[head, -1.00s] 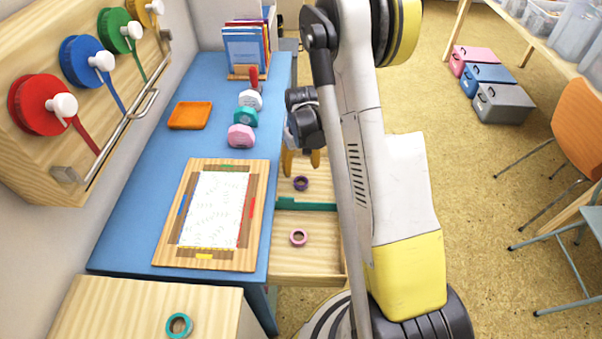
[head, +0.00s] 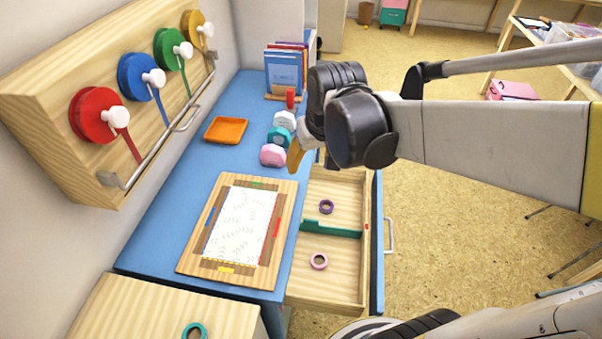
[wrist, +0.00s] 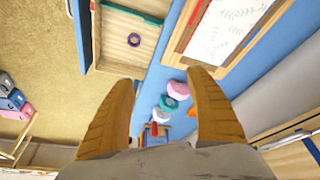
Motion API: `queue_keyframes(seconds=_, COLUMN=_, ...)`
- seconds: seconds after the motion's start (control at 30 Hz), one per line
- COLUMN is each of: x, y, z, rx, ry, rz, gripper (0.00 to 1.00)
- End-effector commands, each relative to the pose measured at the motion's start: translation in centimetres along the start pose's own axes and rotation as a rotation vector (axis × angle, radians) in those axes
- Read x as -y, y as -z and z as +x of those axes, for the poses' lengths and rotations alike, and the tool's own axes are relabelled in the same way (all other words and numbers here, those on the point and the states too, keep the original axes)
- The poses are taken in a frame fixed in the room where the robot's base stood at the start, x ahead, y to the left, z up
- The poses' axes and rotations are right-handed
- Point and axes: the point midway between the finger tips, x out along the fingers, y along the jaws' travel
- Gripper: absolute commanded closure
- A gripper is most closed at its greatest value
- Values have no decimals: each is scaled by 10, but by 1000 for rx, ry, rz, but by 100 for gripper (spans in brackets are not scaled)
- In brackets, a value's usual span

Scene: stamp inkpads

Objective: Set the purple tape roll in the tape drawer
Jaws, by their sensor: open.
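The purple tape roll (head: 326,207) lies flat in the far compartment of the open drawer (head: 364,286), beyond a green divider (head: 331,228). The wrist view also shows the purple roll (wrist: 134,40) on the drawer floor, clear of the fingers. My gripper (head: 297,156) is open and empty above the blue desk's right edge, near the pink stamp. In the wrist view its orange fingers are spread wide with nothing between them (wrist: 162,76). One finger is mostly hidden in the head view.
The blue desk (head: 155,235) holds a framed paper board (head: 190,262), an orange tray (head: 226,130), several stamps including a pink one (head: 272,155), and books (head: 284,70). A teal tape roll (head: 194,331) lies on the wooden cabinet in front.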

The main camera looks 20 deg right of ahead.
Motion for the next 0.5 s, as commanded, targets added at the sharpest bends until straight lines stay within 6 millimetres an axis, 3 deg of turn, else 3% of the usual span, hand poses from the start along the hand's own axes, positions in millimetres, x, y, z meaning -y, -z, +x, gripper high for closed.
queue_keyframes(seconds=0.1, x=17, y=-25, z=-30, rx=-75, ry=12, rz=-22, gripper=35)
queue_keyframes(seconds=0.2, x=28, y=-45, z=-47, rx=-136, ry=24, rz=-35, gripper=35)
queue_keyframes(seconds=0.5, x=44, y=-80, z=-66, rx=-247, ry=50, rz=-56, gripper=35)
